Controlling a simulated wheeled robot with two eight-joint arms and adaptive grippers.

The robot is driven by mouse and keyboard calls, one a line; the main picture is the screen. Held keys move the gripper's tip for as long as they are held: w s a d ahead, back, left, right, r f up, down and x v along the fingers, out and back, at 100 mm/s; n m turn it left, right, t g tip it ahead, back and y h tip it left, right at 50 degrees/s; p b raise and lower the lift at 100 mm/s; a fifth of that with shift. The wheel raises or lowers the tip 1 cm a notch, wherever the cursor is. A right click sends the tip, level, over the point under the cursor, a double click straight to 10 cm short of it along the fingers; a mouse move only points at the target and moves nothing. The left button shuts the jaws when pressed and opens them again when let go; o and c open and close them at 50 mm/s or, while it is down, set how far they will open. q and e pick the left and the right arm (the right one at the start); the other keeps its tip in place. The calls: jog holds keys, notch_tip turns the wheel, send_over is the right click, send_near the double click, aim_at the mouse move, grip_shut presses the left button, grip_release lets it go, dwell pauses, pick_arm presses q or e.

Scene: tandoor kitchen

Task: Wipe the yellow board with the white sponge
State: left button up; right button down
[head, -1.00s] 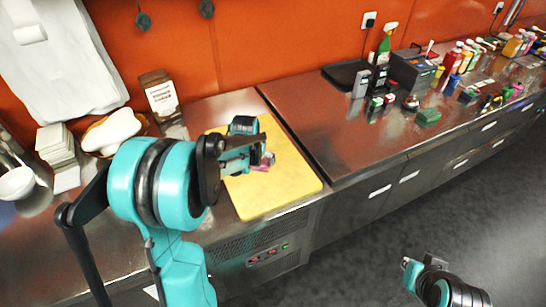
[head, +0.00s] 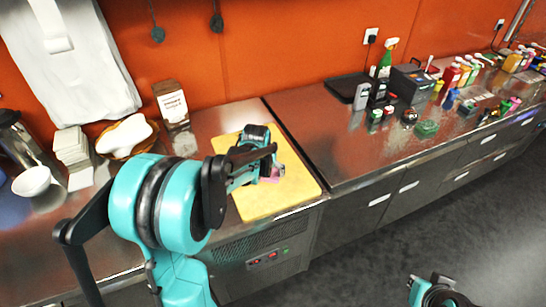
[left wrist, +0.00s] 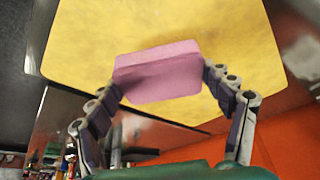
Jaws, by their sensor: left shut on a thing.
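The yellow board (head: 290,195) lies flat on the steel counter, and it fills much of the left wrist view (left wrist: 75,45). My left gripper (head: 268,168) is over the middle of the board, shut on a pink sponge-like block (left wrist: 160,72). The block's pink edge also shows in the head view (head: 271,179). It is at or just above the board; contact is unclear. I see no white sponge in the gripper. A white, rounded, lumpy thing (head: 124,135) sits in a basket at the left. My right gripper (head: 430,287) is at the bottom edge, away from the counter.
A brown-and-white box (head: 172,104) stands behind the board's left side. A stack of white squares (head: 72,147) and a white bowl (head: 32,181) are at far left. Bottles and a green spray bottle (head: 385,60) stand on the right counter (head: 330,140).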

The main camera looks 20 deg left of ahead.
pick_arm(q)
jog(key=shift+d+r+p, duration=0.1)
jog(key=shift+r+p, duration=1.45)
jog(key=shift+r, duration=0.9)
